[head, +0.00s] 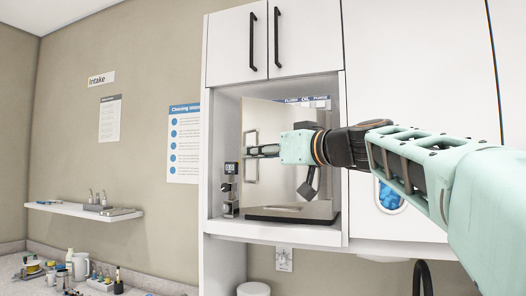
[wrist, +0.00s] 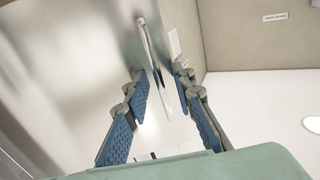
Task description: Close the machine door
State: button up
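The machine stands in the white cabinet's bay, with its labelled top panel (head: 306,100) showing behind the door. Its shiny metal door (head: 283,205) appears ajar, with the handle side at the left standing out towards me. The upright bar handle (head: 251,175) is near the door's left edge. My gripper (head: 257,151) is in front of the door at the handle's height. In the wrist view my gripper (wrist: 158,78) has its blue-padded fingers apart, and the handle (wrist: 148,45) lies ahead, in line with the gap. I cannot tell whether a finger touches it.
A small device with a display (head: 231,168) stands left of the door inside the bay. The bay's white side walls are close on both sides. Cupboard doors (head: 305,40) are above. A wall shelf (head: 85,209) and a cluttered counter are at the left.

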dwell(0.3)
grip_shut()
dwell(0.5)
jog(key=shift+w+a, duration=0.15)
dwell(0.3)
